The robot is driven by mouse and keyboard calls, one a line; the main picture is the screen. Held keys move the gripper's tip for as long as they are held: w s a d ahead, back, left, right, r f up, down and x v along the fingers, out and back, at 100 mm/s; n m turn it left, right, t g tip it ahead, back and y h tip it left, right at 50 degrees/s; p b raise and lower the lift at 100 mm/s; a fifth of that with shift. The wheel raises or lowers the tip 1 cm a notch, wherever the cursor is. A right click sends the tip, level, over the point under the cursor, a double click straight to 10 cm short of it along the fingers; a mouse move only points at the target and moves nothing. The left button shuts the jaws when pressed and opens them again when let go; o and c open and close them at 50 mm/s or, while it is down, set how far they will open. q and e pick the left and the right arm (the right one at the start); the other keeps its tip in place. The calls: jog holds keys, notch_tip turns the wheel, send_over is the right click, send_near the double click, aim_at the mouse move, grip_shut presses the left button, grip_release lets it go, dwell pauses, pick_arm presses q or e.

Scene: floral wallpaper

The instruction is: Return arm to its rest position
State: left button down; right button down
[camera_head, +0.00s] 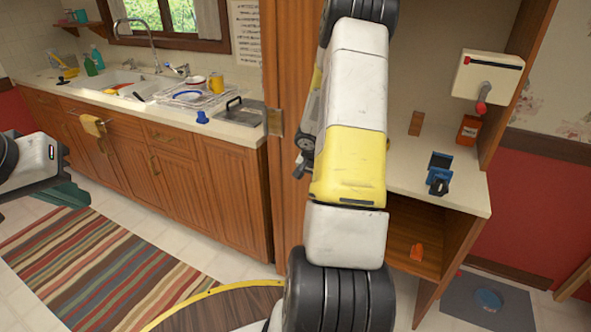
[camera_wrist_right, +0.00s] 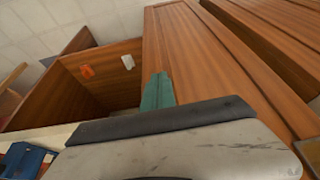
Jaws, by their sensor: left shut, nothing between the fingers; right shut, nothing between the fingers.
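My right arm (camera_head: 350,150), white, yellow and black, rises through the middle of the head view in front of the wooden cabinet post. Its gripper is mostly hidden behind the arm there. In the right wrist view the green fingertips of my right gripper (camera_wrist_right: 158,92) are together and empty, in front of a wooden cabinet panel. My left gripper (camera_head: 66,194) is at the left edge of the head view, over the floor in front of the sink cabinets. Its green fingers are shut with nothing between them.
A sink counter (camera_head: 235,130) with dishes runs along the left. On the right, a wooden shelf unit (camera_head: 455,195) holds a blue device (camera_head: 439,172) and an orange box (camera_head: 468,130). A striped rug (camera_head: 95,270) lies on open floor. A grey mat (camera_head: 470,300) is at lower right.

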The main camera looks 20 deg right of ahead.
jog(key=s+a+r+n+t, duration=0.1)
jog(key=s+a+r, duration=0.15)
jog(key=r, duration=0.45)
jog(key=s+a+r+n, duration=0.1)
jog(key=a+r, duration=0.3)
jog(key=r, duration=0.3)
jog(key=s+a+r+n+t, duration=0.1)
jog(key=s+a+r+n, duration=0.1)
jog(key=a+r, duration=0.35)
jog(key=s+a+r+n+y, duration=0.2)
jog(key=s+a+r+n, duration=0.1)
jog(key=s+a+r, duration=0.3)
jog(key=s+a+r+n+t+y, duration=0.1)
jog(key=s+a+r+n+y, duration=0.2)
jog(key=s+a+r, duration=0.3)
jog(key=s+a, duration=0.2)
jog(key=s, duration=0.3)
jog(key=shift+a+n+t, duration=0.3)
jog(key=shift+d, duration=0.15)
